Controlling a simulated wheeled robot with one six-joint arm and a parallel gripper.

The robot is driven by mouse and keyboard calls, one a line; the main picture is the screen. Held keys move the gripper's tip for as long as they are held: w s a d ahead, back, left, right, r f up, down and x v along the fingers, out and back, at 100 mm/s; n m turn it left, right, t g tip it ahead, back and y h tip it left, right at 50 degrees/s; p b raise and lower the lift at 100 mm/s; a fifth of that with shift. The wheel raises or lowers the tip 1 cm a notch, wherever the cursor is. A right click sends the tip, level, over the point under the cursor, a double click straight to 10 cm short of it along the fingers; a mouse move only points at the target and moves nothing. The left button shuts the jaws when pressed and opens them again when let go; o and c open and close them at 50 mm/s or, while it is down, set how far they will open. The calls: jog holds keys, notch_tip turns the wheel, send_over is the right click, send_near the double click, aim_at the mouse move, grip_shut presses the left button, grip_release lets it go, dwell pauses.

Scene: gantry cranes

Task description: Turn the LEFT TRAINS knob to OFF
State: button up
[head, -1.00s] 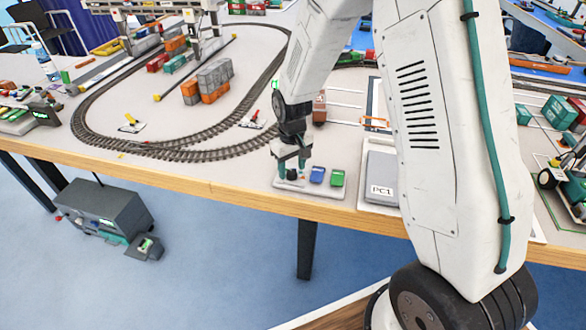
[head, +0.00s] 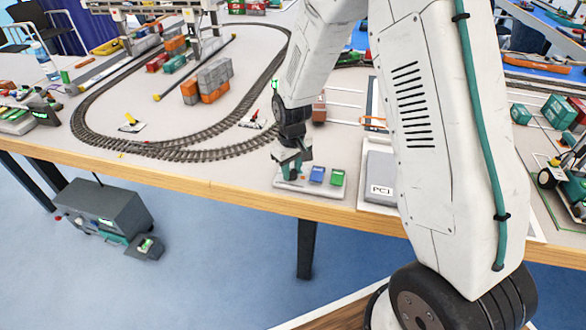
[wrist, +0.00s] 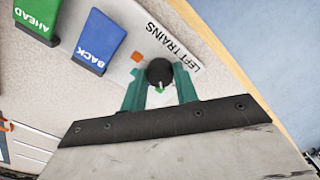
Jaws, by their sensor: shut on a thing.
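The LEFT TRAINS knob (wrist: 159,72) is a round black knob with a light pointer mark, on a pale panel (wrist: 115,52) beside the printed words LEFT TRAINS. My gripper (wrist: 160,84) has its two green fingers around the knob, one on each side, and is shut on it. In the head view my gripper (head: 291,172) is at the left end of the panel, near the table's front edge, and hides the knob. Where the pointer stands against an OFF mark I cannot tell.
A blue BACK switch (wrist: 98,40) and a green AHEAD switch (wrist: 38,14) sit on the same panel. A grey PC1 box (head: 380,178) stands right of the panel. A train track (head: 190,145) lies behind and to the left.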

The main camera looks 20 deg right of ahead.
aim_at(291, 172)
jog(key=n, duration=0.3)
jog(key=shift+n, duration=1.9)
jog(key=shift+a, duration=0.1)
jog(key=o, duration=1)
jog(key=shift+c, duration=0.2)
notch_tip(291, 172, up, 8)
jog(key=shift+f, duration=0.1)
